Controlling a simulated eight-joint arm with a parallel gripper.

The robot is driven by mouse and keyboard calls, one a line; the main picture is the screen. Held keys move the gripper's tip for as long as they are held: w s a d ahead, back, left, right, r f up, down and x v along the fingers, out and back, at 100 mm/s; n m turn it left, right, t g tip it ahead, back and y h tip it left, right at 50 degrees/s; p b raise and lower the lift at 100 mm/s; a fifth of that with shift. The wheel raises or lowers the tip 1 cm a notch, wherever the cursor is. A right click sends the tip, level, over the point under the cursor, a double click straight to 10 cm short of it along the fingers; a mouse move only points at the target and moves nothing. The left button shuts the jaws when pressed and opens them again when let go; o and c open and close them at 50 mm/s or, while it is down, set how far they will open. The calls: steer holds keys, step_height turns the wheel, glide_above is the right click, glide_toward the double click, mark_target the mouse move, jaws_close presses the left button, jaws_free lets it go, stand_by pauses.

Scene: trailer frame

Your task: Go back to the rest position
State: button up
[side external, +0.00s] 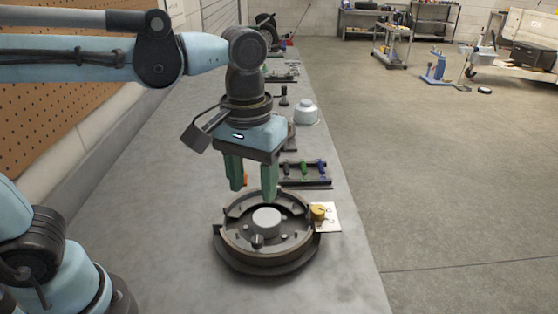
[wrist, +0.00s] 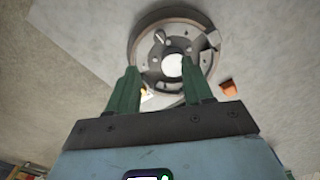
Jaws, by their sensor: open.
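My gripper (side external: 252,184) is above the workbench, pointing down, with its two green fingers apart and nothing between them. It also shows in the wrist view (wrist: 160,92). Below it and a little to the front is a round brake drum assembly (side external: 234,262) with curved shoes and a pale round hub (side external: 267,221) in the middle. The drum also shows at the top of the wrist view (wrist: 140,48). In the side view the fingertips appear above the far rim of the drum, apart from it.
A yellow knob (side external: 318,211) and a white card (side external: 329,219) lie right of the drum. A rack (side external: 312,184) with coloured-handled tools and a white lidded pot (side external: 306,112) stand behind. An orange piece (wrist: 229,88) lies near the drum. A pegboard wall (side external: 60,110) borders the left.

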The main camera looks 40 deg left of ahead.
steer(key=a+f+m+t, duration=0.1)
steer(key=a+f+t, duration=0.1)
steer(key=a, duration=0.3)
steer(key=a+f+m+t, duration=0.2)
steer(key=a+t, duration=0.3)
steer(key=a, duration=0.1)
steer(key=shift+f, duration=0.3)
steer(key=shift+a, duration=0.1)
